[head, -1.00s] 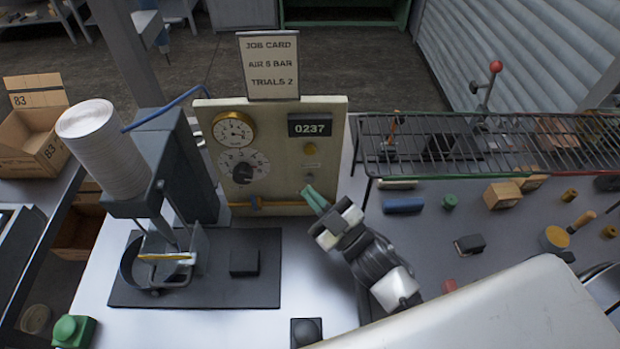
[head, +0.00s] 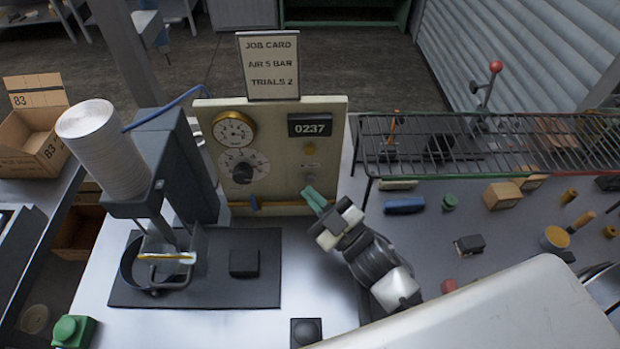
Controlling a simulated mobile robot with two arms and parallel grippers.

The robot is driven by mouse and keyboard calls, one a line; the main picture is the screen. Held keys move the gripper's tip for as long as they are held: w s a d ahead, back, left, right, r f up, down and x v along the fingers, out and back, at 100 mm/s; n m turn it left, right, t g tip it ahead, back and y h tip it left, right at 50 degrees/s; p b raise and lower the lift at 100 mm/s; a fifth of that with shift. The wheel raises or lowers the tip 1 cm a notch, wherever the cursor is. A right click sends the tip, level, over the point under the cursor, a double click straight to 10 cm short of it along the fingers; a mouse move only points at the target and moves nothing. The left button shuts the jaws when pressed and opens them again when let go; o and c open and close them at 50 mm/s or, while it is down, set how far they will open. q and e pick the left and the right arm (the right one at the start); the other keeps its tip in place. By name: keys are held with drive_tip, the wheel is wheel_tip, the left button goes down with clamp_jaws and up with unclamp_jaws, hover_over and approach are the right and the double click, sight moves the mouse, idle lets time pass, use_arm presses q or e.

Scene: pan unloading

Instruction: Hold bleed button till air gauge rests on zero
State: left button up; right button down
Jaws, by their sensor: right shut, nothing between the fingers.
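The cream panel (head: 275,110) stands upright at the middle of the bench. The brass-rimmed air gauge (head: 234,130) is at its upper left; its needle is too small to read surely. A dial with a dark knob (head: 242,173) sits below the gauge. A small grey button (head: 309,178) is low on the panel's right side, under a small label. My right gripper (head: 313,196) is shut and empty, its green fingertips just below and in front of this button. I cannot tell whether they touch it. My left gripper is not in view.
A press (head: 160,170) stands left. A wire rack (head: 480,145) spans the right, above blocks and small parts. A black button box (head: 306,332) is at the front.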

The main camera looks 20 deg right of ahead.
drive_tip(key=shift+w+d, duration=0.15)
drive_tip(key=shift+w, duration=0.3)
drive_tip(key=shift+w+d, duration=0.1)
drive_tip(key=shift+w, duration=0.3)
idle(0.7)
drive_tip(key=shift+s, duration=0.1)
idle(1.9)
drive_tip(key=shift+s+a, duration=0.25)
drive_tip(key=shift+s, duration=0.5)
drive_tip(key=shift+p, duration=0.3)
drive_tip(key=s, duration=0.2)
drive_tip(key=s+a, duration=0.1)
drive_tip(key=s, duration=0.1)
drive_tip(key=shift+s+a, duration=0.2)
drive_tip(key=shift+s, duration=0.2)
